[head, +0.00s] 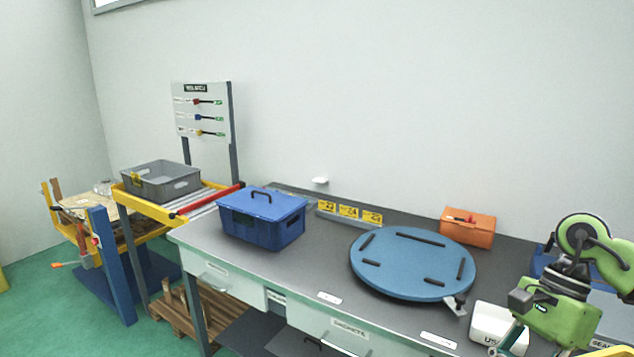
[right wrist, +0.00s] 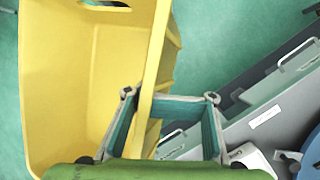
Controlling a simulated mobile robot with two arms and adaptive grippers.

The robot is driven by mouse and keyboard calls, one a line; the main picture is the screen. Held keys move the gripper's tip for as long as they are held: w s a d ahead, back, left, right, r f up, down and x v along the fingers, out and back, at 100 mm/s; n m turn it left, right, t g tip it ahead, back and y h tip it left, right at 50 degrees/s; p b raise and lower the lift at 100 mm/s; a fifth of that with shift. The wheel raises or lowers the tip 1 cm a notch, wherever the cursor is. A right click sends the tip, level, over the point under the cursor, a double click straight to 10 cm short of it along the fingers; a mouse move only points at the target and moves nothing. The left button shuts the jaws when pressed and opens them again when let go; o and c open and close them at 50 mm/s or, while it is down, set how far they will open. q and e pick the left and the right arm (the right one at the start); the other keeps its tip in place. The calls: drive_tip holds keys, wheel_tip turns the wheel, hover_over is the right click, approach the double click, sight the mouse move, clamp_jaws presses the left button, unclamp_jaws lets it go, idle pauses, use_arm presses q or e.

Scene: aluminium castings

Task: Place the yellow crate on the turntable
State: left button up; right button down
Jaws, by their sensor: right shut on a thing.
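The yellow crate (right wrist: 85,85) fills the left of the right wrist view, held over the green floor in front of the bench. My right gripper (right wrist: 170,96) is shut on its side wall, with a teal-lined finger on either side. In the head view my right arm comes in at the lower right, and the crate is almost wholly out of that view. The turntable (head: 412,264) is a round blue disc with black strips, empty, on the grey bench. Its edge also shows at the right of the right wrist view (right wrist: 312,150). My left gripper is not in view.
On the bench (head: 325,258) stand a blue lidded box (head: 262,222) at left, an orange case (head: 467,227) behind the turntable and a white device (head: 497,325) in front. A grey crate (head: 160,182) sits on the yellow roller stand. Drawer handles stick out of the bench front.

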drive_tip(key=a+f+n+h, duration=0.1)
drive_tip(key=a+n, duration=0.1)
drive_tip(key=s+a+f+n+g+h, duration=0.1)
drive_tip(key=a+n, duration=0.2)
drive_tip(key=a+f+n, duration=0.1)
drive_tip(key=a+n, duration=0.1)
drive_tip(key=a, duration=0.1)
drive_tip(key=shift+s+g+h, duration=0.15)
drive_tip(key=shift+g+h, duration=0.25)
drive_tip(key=shift+s+a+f+n+h, duration=0.4)
drive_tip(key=shift+s+f+n+h, duration=0.15)
drive_tip(key=shift+n, duration=0.9)
drive_tip(key=shift+s+a+f+n+h, duration=0.5)
drive_tip(key=shift+n+h, duration=0.15)
drive_tip(key=shift+n, duration=0.85)
drive_tip(key=shift+s+a+f+n+h, duration=0.4)
drive_tip(key=shift+s+n+h, duration=0.2)
drive_tip(key=shift+n, duration=0.85)
drive_tip(key=shift+w+d, duration=0.1)
